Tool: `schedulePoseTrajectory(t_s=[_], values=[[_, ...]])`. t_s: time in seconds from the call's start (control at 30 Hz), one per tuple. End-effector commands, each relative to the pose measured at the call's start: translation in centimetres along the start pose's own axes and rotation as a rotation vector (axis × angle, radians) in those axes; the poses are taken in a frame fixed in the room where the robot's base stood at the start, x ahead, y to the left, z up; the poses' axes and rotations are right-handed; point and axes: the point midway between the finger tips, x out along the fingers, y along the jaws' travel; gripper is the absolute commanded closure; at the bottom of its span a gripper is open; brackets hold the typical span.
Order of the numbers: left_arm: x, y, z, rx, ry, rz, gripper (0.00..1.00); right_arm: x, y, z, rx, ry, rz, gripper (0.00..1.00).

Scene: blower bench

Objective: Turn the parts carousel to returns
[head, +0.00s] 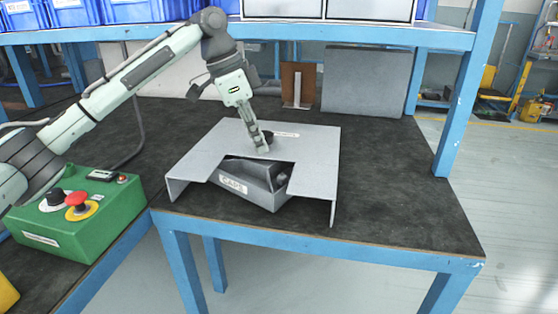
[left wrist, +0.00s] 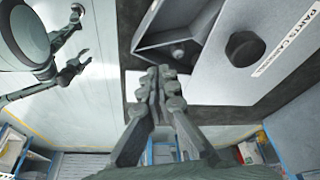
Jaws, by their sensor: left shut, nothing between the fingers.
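The parts carousel is a grey metal cover (head: 315,150) on the bench, with a cutout in its front edge. A bin (head: 257,191) labelled CAPS shows in the cutout. A dark round knob or hole (head: 268,135) is on the cover top; it also shows in the left wrist view (left wrist: 245,48), beside a label (left wrist: 282,50) starting "PARTS CA". My left gripper (head: 262,149) is shut and empty, its tips low over the cover just in front of the dark round part. Whether they touch is unclear. What seems my right gripper (left wrist: 72,40) shows far off in the left wrist view.
A green control box (head: 80,215) with a red emergency button (head: 78,205) stands at the left. A grey panel (head: 367,82) and a brown upright plate (head: 298,84) stand behind the carousel. The bench (head: 400,190) is clear to the right.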

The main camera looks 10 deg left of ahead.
Motion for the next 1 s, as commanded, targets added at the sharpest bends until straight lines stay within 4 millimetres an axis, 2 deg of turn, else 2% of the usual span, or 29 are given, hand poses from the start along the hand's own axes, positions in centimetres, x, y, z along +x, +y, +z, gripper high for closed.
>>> schedulePoseTrajectory(t_s=[0.17,0.4,0.6,0.8,1.0], values=[[1.3,0.0,0.1,0.001,-0.003,0.004,1.00,0.1,-0.1,0.2,-0.001,-0.003,-0.001,0.60],[5.7,0.1,0.1,0.000,-0.003,0.004,1.00,0.3,-0.1,0.5,-0.004,-0.007,0.000,0.60],[8.6,0.0,0.0,-0.001,-0.002,0.002,1.00,0.5,-0.1,0.8,-0.007,-0.010,0.000,0.60],[9.8,0.0,0.0,0.000,-0.001,0.002,1.00,1.0,-0.2,1.4,-0.010,-0.017,0.000,0.60],[9.9,0.0,0.0,0.000,0.000,0.001,1.00,1.0,-0.2,1.3,-0.011,-0.015,0.001,0.60]])
